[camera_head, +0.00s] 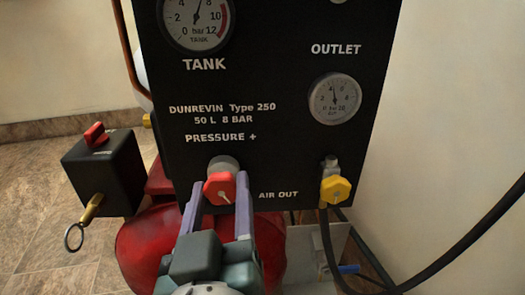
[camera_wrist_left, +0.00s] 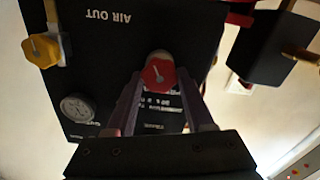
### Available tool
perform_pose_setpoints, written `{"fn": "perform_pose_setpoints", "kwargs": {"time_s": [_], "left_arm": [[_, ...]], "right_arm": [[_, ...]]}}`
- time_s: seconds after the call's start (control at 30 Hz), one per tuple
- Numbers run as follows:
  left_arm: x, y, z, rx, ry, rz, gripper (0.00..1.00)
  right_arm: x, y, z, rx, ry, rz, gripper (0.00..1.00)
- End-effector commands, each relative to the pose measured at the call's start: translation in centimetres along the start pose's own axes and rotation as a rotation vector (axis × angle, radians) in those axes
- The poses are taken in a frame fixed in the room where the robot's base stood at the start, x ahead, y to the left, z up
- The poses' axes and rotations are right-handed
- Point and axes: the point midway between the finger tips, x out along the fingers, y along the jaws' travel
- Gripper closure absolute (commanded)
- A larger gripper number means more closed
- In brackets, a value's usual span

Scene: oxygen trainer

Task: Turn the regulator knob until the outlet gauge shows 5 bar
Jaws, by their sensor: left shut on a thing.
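The red regulator knob (camera_head: 220,188) sits below the PRESSURE + label on the black panel (camera_head: 270,75). It carries a pale pointer line. My left gripper (camera_head: 218,190) is shut on the knob, one finger on each side. The wrist view also shows the knob (camera_wrist_left: 158,74) between the fingers (camera_wrist_left: 157,85). The outlet gauge (camera_head: 335,98) is at the panel's upper right. Its needle points nearly straight up, leaning slightly left, between 4 and 6; the exact value is too small to read. My right gripper is not in view.
A yellow knob (camera_head: 335,189) at AIR OUT is right of the red one, with a black hose (camera_head: 440,262) beside it. The tank gauge (camera_head: 197,20) is cut off at the top. A black box (camera_head: 105,172) with a red switch and ring stands left. A red tank (camera_head: 140,245) lies below.

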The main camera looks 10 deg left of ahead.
Motion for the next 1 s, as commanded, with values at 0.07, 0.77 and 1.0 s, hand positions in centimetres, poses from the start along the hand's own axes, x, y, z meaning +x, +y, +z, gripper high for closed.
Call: {"fn": "perform_pose_setpoints", "kwargs": {"time_s": [0.07,0.77,1.0], "left_arm": [[0.0,0.0,-0.1,0.010,-0.001,-0.001,1.00],[0.0,0.1,0.1,0.283,-0.001,0.001,1.00],[0.0,0.1,0.1,0.282,-0.002,0.001,0.24]], "right_arm": [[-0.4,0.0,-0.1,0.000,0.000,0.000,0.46],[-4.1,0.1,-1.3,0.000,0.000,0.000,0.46],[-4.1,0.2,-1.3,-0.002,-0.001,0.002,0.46]]}}
